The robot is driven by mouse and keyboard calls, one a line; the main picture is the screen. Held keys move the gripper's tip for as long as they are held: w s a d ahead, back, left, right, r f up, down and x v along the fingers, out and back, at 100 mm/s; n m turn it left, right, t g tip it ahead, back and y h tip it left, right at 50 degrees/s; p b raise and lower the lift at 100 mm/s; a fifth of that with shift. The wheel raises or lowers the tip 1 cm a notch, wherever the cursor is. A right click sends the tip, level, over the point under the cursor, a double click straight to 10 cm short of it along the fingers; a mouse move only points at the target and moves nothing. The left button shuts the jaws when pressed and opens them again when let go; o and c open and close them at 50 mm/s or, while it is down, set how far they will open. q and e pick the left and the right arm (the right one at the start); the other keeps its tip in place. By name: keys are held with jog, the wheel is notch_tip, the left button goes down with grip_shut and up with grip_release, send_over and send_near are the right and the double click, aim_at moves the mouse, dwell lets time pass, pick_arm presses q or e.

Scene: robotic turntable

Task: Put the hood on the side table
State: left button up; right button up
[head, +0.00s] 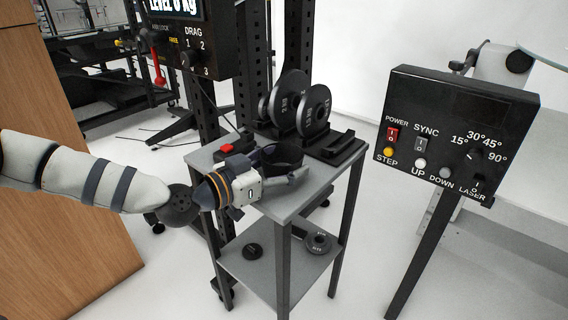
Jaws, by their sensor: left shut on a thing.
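The hood (287,151) looks like a black, curved, open band at the top of the grey side table (287,207). My left gripper (297,174) reaches in from the left over the tabletop and is shut on the hood. The gripper body covers the near part of the hood. I cannot tell whether the hood's lower edge touches the tabletop. My right gripper is not in view.
Dark weight discs (303,105) stand in a black holder on the table's back part. A red item (226,148) lies at its left corner. Small discs (318,242) lie on the lower shelf. A control box (455,130) on a post stands at right.

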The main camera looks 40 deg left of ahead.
pick_arm(q)
jog(key=shift+f, duration=0.5)
jog(key=o, duration=1.1)
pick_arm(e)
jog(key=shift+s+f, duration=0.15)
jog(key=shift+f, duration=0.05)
pick_arm(q)
jog(key=shift+r, duration=0.7)
jog(key=p+v, duration=0.3)
jog(key=v, duration=0.9)
jog(key=shift+d+f, duration=0.1)
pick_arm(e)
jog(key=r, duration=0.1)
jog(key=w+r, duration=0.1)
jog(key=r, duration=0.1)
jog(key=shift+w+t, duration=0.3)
